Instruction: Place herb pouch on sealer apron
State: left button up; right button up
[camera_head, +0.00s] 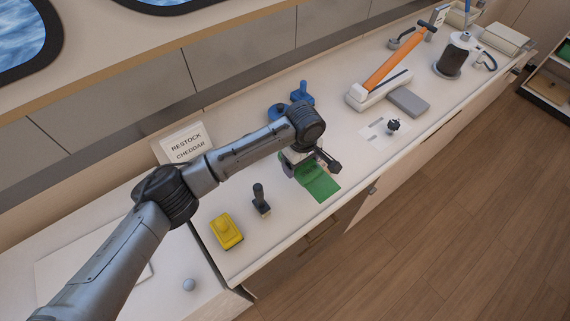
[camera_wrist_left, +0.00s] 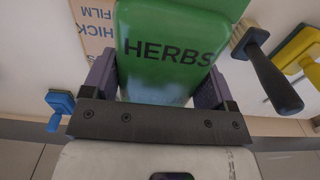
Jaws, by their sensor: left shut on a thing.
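The herb pouch is a green packet (camera_head: 319,183) low over the front part of the counter in the head view. In the left wrist view the pouch (camera_wrist_left: 165,50) shows large, with the word HERBS on it. My left gripper (camera_head: 303,160) is shut on it, with a finger on each side. I cannot tell whether the pouch touches the counter. The sealer (camera_head: 378,92) is a white device with a raised orange arm (camera_head: 395,60), further right and apart from the pouch. A flat grey plate at its front looks like the apron (camera_head: 408,101) and is bare. My right gripper is not in view.
A yellow block-like item (camera_head: 226,231) and a dark-handled tool (camera_head: 261,200) stand left of the pouch. Blue items (camera_head: 301,93) stand behind my gripper. A small dark object (camera_head: 393,126) sits on a pale sheet (camera_head: 376,134) in front of the sealer. A dark cylinder (camera_head: 451,61) stands further right.

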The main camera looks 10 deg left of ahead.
aim_at(317, 182)
pick_arm(q)
jog(key=shift+w+d+r, duration=0.1)
jog(key=shift+d+r, duration=0.45)
jog(key=shift+d, duration=0.35)
jog(key=shift+m, duration=0.7)
jog(key=shift+s+d+r+m, duration=0.1)
jog(key=shift+s+m, duration=0.2)
jog(key=shift+m, duration=0.3)
jog(key=s+d+r+m, duration=0.2)
jog(key=s+m, duration=0.1)
jog(key=s+d+m, duration=0.1)
jog(key=shift+s+d+r+m, duration=0.2)
jog(key=shift+s+r+m, duration=0.1)
jog(key=shift+r, duration=0.1)
jog(key=s+a+r+m, duration=0.4)
jog(key=s+a+r, duration=0.35)
jog(key=a, duration=0.25)
jog(key=w+a+r+n, duration=0.1)
jog(key=a+r, duration=0.2)
jog(key=a, duration=0.6)
jog(key=s+r+p, duration=0.4)
jog(key=r+p, duration=0.8)
jog(key=p, duration=0.1)
jog(key=s+r+p, duration=0.4)
jog(key=r+p, duration=0.7)
jog(key=p, duration=0.3)
jog(key=shift+s+d+r, duration=0.25)
jog(key=shift+d+r, duration=0.05)
jog(key=shift+r, duration=0.05)
